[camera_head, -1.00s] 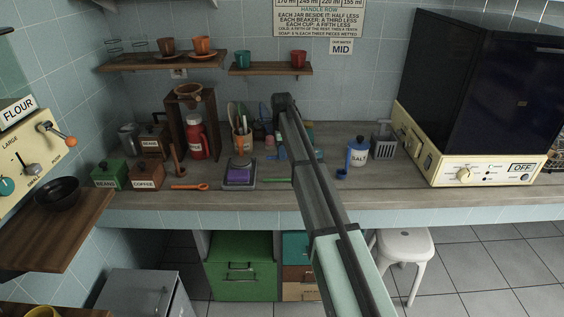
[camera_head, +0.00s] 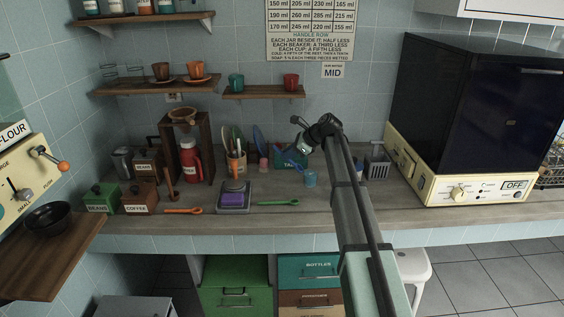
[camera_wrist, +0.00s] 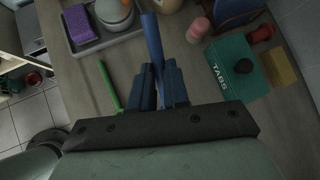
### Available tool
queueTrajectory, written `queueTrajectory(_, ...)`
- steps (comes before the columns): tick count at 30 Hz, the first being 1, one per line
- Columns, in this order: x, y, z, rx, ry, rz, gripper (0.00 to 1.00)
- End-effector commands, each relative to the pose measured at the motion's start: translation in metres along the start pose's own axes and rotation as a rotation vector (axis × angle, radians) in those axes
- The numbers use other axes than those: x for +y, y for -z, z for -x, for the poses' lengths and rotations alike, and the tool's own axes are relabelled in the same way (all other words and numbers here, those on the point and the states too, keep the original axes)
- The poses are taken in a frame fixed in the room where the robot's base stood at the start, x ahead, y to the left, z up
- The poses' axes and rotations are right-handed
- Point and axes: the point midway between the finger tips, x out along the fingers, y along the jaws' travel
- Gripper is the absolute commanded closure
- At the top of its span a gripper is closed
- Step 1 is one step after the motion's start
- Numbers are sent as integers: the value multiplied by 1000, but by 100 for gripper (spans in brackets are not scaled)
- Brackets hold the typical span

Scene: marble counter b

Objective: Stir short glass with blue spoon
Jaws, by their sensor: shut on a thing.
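My gripper (camera_head: 300,136) is raised above the back of the counter, in front of the green TABS box. In the wrist view my gripper (camera_wrist: 160,88) is shut on the blue spoon (camera_wrist: 152,40), whose long handle sticks out past the fingertips. In the head view the spoon is small and hard to separate from the fingers. A small light-blue, cup-shaped thing (camera_head: 310,178) stands on the counter just below and right of the gripper. It looks like the short glass, but its contents cannot be made out. It does not show in the wrist view.
The TABS box (camera_head: 288,160) and a utensil pot (camera_head: 236,168) stand at the back. A green spoon (camera_head: 278,203) and an orange spoon (camera_head: 183,211) lie in front. My arm hides part of the counter near a wire holder (camera_head: 377,165).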

Motion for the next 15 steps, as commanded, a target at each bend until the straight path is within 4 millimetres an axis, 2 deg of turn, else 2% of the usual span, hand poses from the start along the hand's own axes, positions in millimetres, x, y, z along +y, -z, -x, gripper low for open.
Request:
queueTrajectory(9,-26,5,67,-299,276,-124,100)
queueTrajectory(15,-36,8,91,-369,363,-151,100)
